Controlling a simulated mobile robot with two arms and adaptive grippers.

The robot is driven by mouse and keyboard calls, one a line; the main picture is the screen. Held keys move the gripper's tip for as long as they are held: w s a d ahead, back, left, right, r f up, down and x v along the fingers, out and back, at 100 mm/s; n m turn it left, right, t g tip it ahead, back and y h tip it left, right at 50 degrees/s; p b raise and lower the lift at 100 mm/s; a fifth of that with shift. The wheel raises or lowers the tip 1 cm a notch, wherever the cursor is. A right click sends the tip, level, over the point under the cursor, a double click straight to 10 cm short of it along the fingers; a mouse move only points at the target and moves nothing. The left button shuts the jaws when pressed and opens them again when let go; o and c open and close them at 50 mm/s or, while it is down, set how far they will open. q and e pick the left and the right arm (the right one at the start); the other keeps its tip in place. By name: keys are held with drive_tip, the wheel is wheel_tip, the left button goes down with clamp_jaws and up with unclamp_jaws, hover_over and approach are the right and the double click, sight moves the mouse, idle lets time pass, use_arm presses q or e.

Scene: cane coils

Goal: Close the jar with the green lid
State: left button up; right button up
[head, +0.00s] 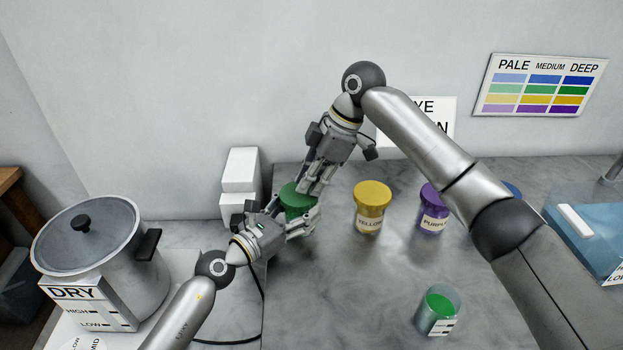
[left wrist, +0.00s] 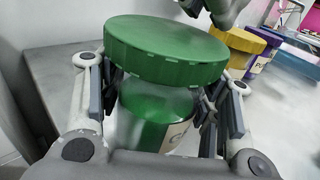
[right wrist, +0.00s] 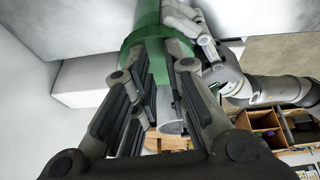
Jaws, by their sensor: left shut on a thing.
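The green jar (left wrist: 155,120) stands on the grey counter at the centre left of the head view. Its wide green lid (left wrist: 165,48) covers the mouth and also shows in the head view (head: 294,192); whether it is fully seated I cannot tell. My left gripper (head: 310,222) is shut on the jar's body below the lid, its fingers on both sides in the left wrist view. My right gripper (head: 308,190) is at the lid from above. In the right wrist view its fingers (right wrist: 160,70) stand apart, with the lid just beyond their tips.
Yellow (head: 369,205) and purple (head: 433,212) jars stand right of the green jar. A glass with green contents (head: 439,308) is at the front. A white block (head: 241,180) stands close behind the left gripper. A lidded pot (head: 95,240) is at left, a blue tray (head: 590,235) at right.

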drive_tip(key=shift+a+f, duration=0.15)
drive_tip(key=shift+f, duration=0.35)
drive_tip(key=shift+v, duration=2.05)
use_arm(q)
drive_tip(key=o, duration=1.5)
drive_tip(key=v, duration=1.2)
drive_tip(key=shift+r, duration=0.1)
use_arm(e)
drive_tip(key=shift+r, duration=0.1)
